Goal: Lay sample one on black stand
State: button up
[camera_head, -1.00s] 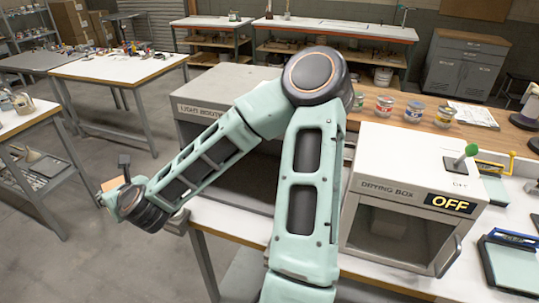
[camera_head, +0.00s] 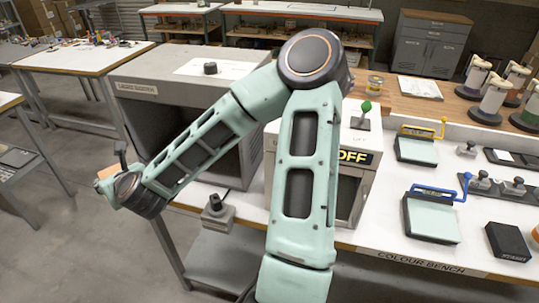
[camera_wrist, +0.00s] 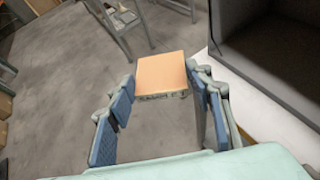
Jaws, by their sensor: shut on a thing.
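My gripper (camera_wrist: 160,82) is shut on a flat peach-orange sample (camera_wrist: 161,72), which lies between the two blue-padded fingers in the wrist view. Small dark lettering on its near edge is too blurred to read. In the head view the sample (camera_head: 107,172) shows at the far left, at the end of my arm, over the floor and away from the bench. A low black block (camera_head: 508,242) stands at the bench's right front. It looks like the black stand; its front marking is unreadable.
Black strips with grey knobs (camera_head: 490,187) and thread spools (camera_head: 490,97) are at right.

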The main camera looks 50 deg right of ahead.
aim_at(512, 244)
jog(key=k+l+z, duration=0.15)
jog(key=k+l, duration=0.25)
jog(key=k, duration=0.4)
jog(key=k+l+z, duration=0.15)
jog(key=k+l, duration=0.35)
jog(key=k, duration=0.25)
jog(key=k+l+z, duration=0.15)
jog(key=k+l, duration=0.45)
jog(key=k, duration=0.1)
